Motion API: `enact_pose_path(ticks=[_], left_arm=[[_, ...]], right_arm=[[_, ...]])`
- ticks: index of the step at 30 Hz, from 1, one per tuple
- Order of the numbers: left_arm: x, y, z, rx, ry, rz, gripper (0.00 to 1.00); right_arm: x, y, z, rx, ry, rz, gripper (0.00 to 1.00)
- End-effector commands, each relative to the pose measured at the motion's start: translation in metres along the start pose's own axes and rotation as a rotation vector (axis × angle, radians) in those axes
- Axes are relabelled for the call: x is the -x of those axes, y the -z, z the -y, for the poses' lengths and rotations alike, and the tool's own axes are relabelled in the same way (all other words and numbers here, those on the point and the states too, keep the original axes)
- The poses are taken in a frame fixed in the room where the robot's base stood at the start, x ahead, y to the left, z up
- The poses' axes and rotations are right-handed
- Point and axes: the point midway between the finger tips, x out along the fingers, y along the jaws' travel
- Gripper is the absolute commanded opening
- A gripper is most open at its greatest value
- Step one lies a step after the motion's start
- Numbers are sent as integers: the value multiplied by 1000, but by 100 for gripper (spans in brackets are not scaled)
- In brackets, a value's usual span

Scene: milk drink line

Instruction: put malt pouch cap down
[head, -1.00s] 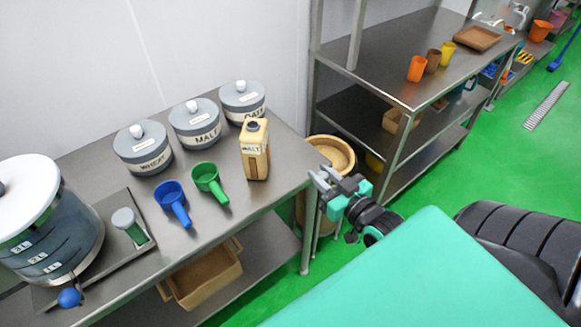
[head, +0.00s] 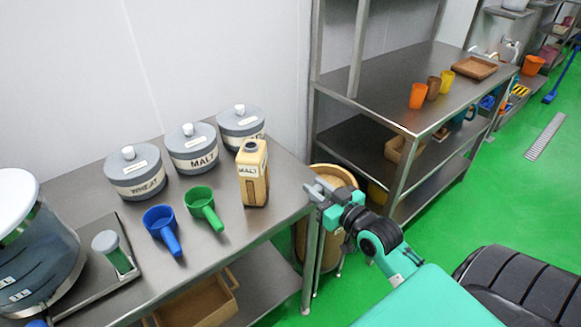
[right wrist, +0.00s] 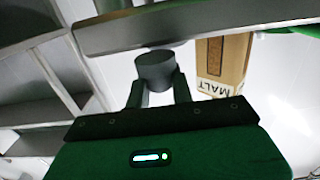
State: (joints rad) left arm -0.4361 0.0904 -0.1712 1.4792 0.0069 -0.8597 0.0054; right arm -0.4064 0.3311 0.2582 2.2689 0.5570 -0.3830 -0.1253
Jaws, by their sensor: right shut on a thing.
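The malt pouch (head: 253,178), a tan container labelled MALT, stands upright on the steel table with a dark round opening at its top. It also shows, inverted, in the right wrist view (right wrist: 222,60). The pouch cap (right wrist: 155,72) is a dark grey cylinder between the fingers of my right gripper (head: 316,188). The gripper is shut on the cap, beside the table's right edge and to the right of the pouch. In the head view the cap is too small to make out clearly. My left gripper is not in view.
The steel table (head: 225,240) also holds grey lidded canisters, a blue scoop (head: 160,220) and a green scoop (head: 202,203). A round tan bin (head: 340,172) stands behind my gripper. A shelf rack (head: 385,90) with cups is at right. Bare tabletop lies around the pouch.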

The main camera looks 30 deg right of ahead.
Motion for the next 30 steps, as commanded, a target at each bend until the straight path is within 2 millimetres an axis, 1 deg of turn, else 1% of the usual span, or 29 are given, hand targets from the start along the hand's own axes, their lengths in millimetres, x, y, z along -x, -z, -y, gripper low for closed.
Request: enact_pose_path(ticks=[1,3,9,17,24,26,27,30], left_arm=[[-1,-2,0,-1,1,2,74],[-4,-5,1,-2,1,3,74],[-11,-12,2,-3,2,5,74],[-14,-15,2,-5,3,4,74],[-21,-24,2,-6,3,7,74],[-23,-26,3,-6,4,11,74],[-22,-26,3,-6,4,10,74],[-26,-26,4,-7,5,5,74]], right_arm=[[-10,3,0,-1,-1,-4,0],[-23,3,0,-1,-1,-4,0],[-54,4,0,0,-1,-3,0],[-72,4,0,0,0,-1,0],[-104,6,0,-1,0,-1,0],[-109,6,0,0,0,-2,0],[-107,1,0,-1,0,2,0],[-107,-1,0,0,-1,1,0]])
